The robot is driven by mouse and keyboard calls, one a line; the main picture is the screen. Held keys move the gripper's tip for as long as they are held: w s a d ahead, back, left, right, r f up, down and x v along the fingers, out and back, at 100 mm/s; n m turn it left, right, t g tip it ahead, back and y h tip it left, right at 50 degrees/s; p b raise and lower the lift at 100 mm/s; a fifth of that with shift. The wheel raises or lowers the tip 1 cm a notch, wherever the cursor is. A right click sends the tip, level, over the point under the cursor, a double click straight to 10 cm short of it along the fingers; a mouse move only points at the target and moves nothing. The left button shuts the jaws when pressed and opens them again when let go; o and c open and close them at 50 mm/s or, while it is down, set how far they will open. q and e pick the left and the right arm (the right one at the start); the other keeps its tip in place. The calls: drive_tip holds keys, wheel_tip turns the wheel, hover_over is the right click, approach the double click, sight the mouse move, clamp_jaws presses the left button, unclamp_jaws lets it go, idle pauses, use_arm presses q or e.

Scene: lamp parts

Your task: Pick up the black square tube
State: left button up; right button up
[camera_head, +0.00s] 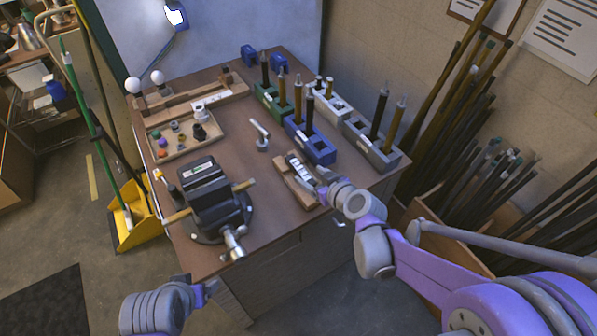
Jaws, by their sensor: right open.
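Dark upright tubes stand in the holders on the workbench: one in the green holder (264,70), one in the blue holder (310,115) and one in the grey holder (379,115). At this size I cannot tell which is square. My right gripper (318,188) is open, low over the bench's right front edge, beside a wooden block (296,184) with a dark and white piece on it. It is apart from the upright tubes. My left gripper (208,292) is in front of the bench at the lower left; its jaws are too small to read.
A dark vise (208,198) sits on the bench's front left. A wooden tray (184,138) of small parts lies behind it. A white holder (328,104) with short pieces stands among the others. Bins of long rods (480,185) stand right of the bench (235,115).

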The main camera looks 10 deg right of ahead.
sight(301, 171)
drive_tip(key=shift+x, duration=3.15)
drive_tip(key=shift+a, duration=0.1)
drive_tip(key=shift+c, duration=0.3)
clamp_jaws()
